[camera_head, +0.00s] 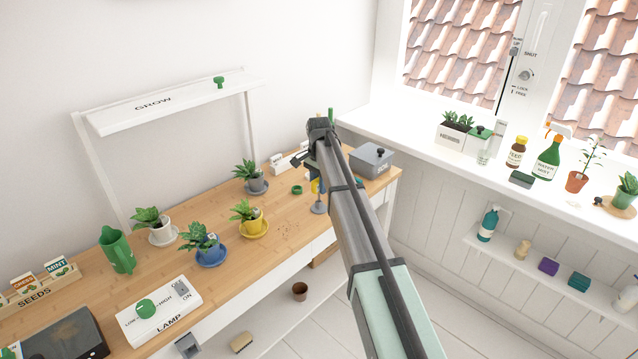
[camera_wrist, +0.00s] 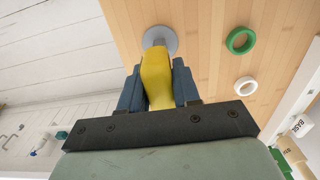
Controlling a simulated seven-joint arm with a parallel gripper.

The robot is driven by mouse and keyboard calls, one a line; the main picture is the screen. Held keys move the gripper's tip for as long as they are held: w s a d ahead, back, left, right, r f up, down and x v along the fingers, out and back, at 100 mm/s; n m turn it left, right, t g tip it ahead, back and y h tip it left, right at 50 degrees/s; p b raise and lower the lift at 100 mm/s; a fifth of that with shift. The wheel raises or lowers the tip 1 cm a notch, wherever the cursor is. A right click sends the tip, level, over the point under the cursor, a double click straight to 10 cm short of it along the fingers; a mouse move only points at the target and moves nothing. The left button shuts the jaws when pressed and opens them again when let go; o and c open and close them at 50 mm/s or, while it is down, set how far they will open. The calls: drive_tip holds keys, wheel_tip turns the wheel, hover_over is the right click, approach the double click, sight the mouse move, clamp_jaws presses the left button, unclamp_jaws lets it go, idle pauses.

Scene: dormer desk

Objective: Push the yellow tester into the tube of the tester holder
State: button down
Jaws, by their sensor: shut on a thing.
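My gripper (camera_wrist: 157,82) is shut on the yellow tester (camera_wrist: 156,64), with a blue finger on each side of it. Beyond the tester's far end lies the round grey part of the tester holder (camera_wrist: 160,36). The tester overlaps it in the wrist view, and I cannot tell whether the tester is in the tube. In the head view my arm covers most of the gripper; a bit of yellow tester (camera_head: 315,186) shows above the grey holder foot (camera_head: 319,208) on the desk.
A green ring (camera_wrist: 241,41) and a white ring (camera_wrist: 246,86) lie on the wooden desk (camera_head: 275,228) beside the holder. A yellow potted plant (camera_head: 254,228) stands to the left. A grey lidded box (camera_head: 371,160) is at the desk's right end.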

drive_tip(key=shift+f, duration=1.2)
drive_tip(key=c, duration=0.7)
unclamp_jaws()
drive_tip(key=shift+c, duration=0.2)
wheel_tip(320, 180, up, 14)
drive_tip(key=shift+f, duration=0.1)
